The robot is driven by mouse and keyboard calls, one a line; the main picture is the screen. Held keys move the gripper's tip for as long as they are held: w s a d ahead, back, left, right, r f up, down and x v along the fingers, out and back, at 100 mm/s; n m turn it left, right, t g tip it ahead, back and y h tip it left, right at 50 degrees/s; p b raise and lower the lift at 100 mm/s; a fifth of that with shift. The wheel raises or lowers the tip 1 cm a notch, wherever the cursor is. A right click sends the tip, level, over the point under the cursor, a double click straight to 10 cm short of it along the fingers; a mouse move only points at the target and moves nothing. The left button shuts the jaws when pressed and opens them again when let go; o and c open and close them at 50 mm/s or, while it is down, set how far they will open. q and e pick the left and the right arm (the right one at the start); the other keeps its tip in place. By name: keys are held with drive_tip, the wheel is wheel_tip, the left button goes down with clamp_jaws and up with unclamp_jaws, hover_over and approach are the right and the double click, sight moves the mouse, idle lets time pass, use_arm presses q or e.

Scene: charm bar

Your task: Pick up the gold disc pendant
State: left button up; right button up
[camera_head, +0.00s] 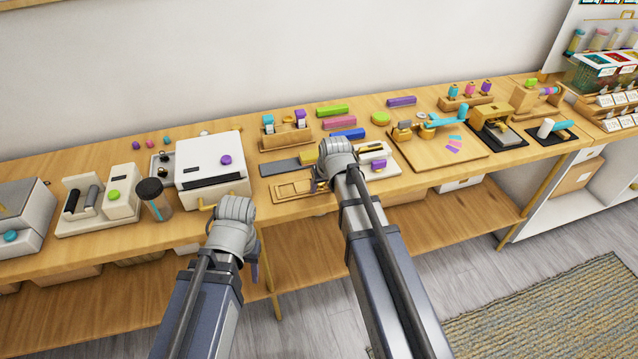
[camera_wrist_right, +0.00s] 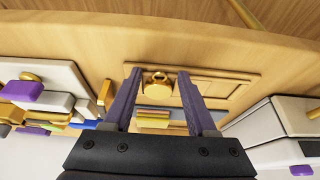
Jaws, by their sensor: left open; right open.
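The gold disc pendant (camera_wrist_right: 157,87), a round piece with a small ring on top, shows in the right wrist view between the two fingers of my right gripper (camera_wrist_right: 158,74). The gripper is open; I cannot tell whether either finger touches the pendant. The pendant lies at the shallow wooden tray (camera_wrist_right: 215,88). In the head view, my right gripper (camera_head: 316,182) is over the right end of this tray (camera_head: 284,190), and the arm hides the pendant. My left gripper (camera_head: 256,266) is mostly hidden behind its wrist, in front of the table edge.
A white press machine (camera_head: 212,160) stands left of the tray, with a dark cup (camera_head: 155,200) beside it. A white device with a purple button (camera_head: 378,165) is close to the right. A blue block (camera_head: 348,134) and a wooden holder (camera_head: 286,133) lie behind.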

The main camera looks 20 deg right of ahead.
drive_tip(key=shift+f, duration=0.2)
clamp_jaws()
idle(0.3)
